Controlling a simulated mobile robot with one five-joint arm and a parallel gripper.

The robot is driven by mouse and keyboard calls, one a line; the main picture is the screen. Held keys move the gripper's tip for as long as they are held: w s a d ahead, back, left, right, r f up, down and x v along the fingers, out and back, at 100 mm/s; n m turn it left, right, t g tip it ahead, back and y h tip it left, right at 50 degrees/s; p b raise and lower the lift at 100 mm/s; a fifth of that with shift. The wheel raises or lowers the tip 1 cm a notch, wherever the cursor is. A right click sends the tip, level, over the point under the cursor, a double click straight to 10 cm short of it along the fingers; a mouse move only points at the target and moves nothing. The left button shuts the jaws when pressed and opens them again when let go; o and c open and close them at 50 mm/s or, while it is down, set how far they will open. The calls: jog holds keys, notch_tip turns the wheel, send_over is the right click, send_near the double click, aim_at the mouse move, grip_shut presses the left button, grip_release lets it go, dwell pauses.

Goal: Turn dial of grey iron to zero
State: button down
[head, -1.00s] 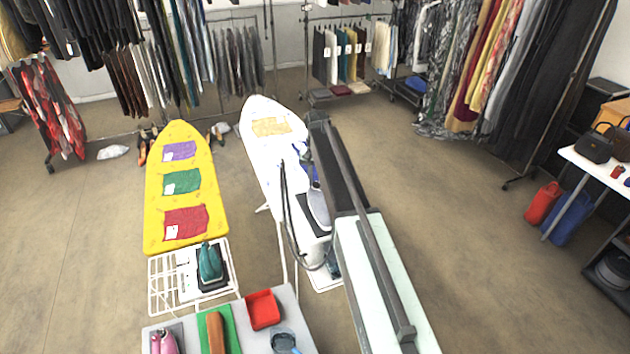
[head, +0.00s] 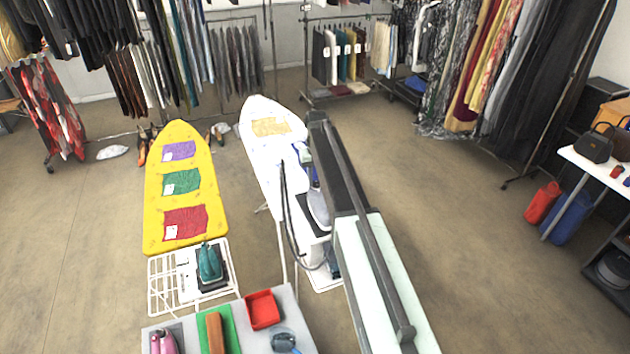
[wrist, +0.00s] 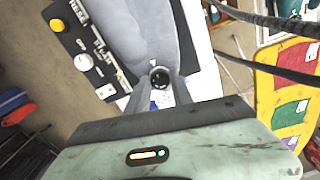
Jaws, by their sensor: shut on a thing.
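The grey iron (wrist: 140,30) fills the upper middle of the wrist view. Its small round black dial (wrist: 160,77) sits at its near end. My gripper (wrist: 160,88) has its two grey fingers on either side of the dial and is shut on it. The dial's markings are too small to read. In the head view the grey iron (head: 317,208) stands at the near end of the white ironing board (head: 262,170), partly covered by my arm. My gripper is hidden there behind the arm.
In the wrist view a dark panel with a yellow button (wrist: 57,25) and a white knob (wrist: 83,62) lies left of the iron. Black hoses (wrist: 255,60) cross the upper right. A yellow ironing board (head: 155,215) stands left, a teal iron (head: 209,262) on its rack.

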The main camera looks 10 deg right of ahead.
aim_at(317, 183)
jog(key=c, duration=1.1)
grip_release()
jog(key=shift+r, duration=0.1)
notch_tip(317, 183, up, 8)
jog(key=p, duration=0.8)
jog(key=shift+f, duration=0.2)
